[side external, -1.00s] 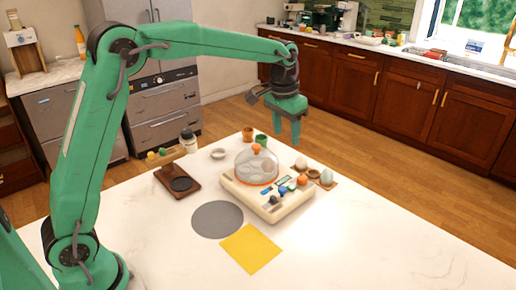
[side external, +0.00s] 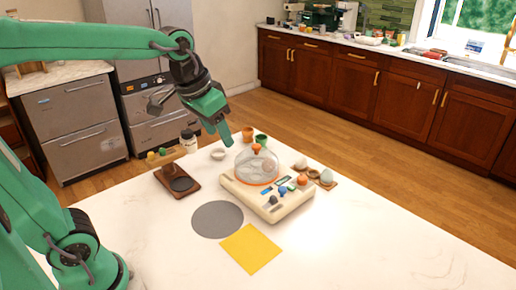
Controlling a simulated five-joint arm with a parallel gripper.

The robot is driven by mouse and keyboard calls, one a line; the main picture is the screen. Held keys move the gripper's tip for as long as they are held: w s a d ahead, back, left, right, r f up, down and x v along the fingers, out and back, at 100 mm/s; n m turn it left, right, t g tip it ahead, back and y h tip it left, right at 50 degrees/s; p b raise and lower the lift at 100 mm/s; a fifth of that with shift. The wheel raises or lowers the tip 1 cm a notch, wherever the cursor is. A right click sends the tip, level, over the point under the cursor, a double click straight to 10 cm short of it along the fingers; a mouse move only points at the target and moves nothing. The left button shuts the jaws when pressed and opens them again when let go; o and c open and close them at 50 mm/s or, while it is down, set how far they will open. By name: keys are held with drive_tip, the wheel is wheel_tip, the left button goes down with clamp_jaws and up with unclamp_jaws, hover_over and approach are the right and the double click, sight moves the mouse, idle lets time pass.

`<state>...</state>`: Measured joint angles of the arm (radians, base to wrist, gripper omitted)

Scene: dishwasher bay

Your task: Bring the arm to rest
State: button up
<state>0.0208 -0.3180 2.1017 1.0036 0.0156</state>
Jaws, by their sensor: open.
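My gripper (side external: 218,128) is green and hangs in the air above the back left part of the white table, tilted down to the right. It holds nothing that I can see, and its fingers partly overlap in this view. It appears clear of the domed appliance (side external: 292,206), which is cream with a transparent lid and an orange knob.
Around the appliance are a grey disc (side external: 217,219), a yellow sheet (side external: 251,248), a brown wooden board (side external: 178,180), a small white bowl (side external: 218,154), a jar (side external: 189,141), cups (side external: 261,140) and an egg (side external: 326,176). The front right of the table (side external: 400,245) is bare.

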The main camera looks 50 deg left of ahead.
drive_tip(key=s+f+t, duration=0.1)
drive_tip(key=s+f, duration=0.3)
drive_tip(key=s, duration=0.6)
drive_tip(key=shift+s+a+t, duration=0.25)
drive_tip(key=shift+a+t, duration=0.05)
drive_tip(key=shift+a, duration=0.05)
idle(0.5)
